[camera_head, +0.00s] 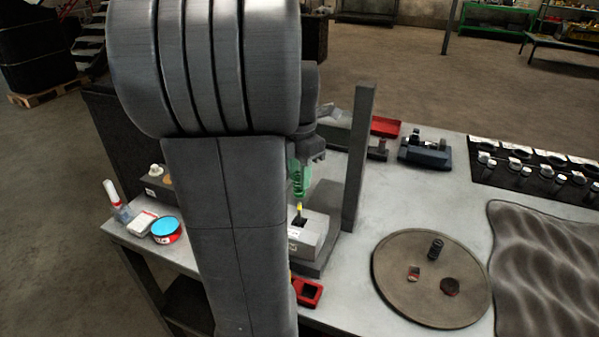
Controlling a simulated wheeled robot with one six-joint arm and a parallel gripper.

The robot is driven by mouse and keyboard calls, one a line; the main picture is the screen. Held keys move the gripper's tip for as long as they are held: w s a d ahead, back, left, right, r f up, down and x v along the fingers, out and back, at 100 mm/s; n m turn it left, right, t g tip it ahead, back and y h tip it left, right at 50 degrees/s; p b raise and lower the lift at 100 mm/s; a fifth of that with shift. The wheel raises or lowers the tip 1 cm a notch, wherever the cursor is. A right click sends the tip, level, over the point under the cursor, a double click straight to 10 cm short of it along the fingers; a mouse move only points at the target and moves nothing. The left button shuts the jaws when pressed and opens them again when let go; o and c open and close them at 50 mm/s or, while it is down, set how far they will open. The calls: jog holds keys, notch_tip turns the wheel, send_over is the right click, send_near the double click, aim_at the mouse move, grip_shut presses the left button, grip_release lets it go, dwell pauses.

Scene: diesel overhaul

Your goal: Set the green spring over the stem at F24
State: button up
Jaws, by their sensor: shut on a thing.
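The green spring (301,180) is held upright in my gripper (303,165), in the middle of the camera_head view. The fingers are mostly hidden by my large grey arm and its wrist. Below the spring a stem with a yellow tip (299,207) stands in a dark opening of a light grey block (312,231). The spring's lower end appears just above the stem's tip. From this one view I cannot tell whether the two are in line. The label F24 cannot be read.
A dark upright post (358,160) stands just right of the block. A red tray (307,291) is in front of it. A round brown turntable (388,291) with small parts is to the right. A blue-topped tin (166,229) and a bottle (118,205) stand left. My arm hides much of the bench.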

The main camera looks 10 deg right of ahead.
aim_at(299, 191)
jog(key=shift+f, duration=0.25)
jog(key=shift+f+b, duration=0.3)
jog(key=shift+f, duration=0.05)
jog(key=shift+f, duration=0.1)
dwell(0.5)
jog(key=shift+f, duration=0.5)
jog(key=shift+f+b, duration=0.25)
jog(key=shift+b, duration=0.15)
jog(key=shift+f, duration=0.4)
jog(key=shift+f, duration=0.15)
jog(key=shift+f+b, duration=0.4)
jog(key=shift+b, duration=0.05)
jog(key=shift+f, duration=0.2)
dwell(0.5)
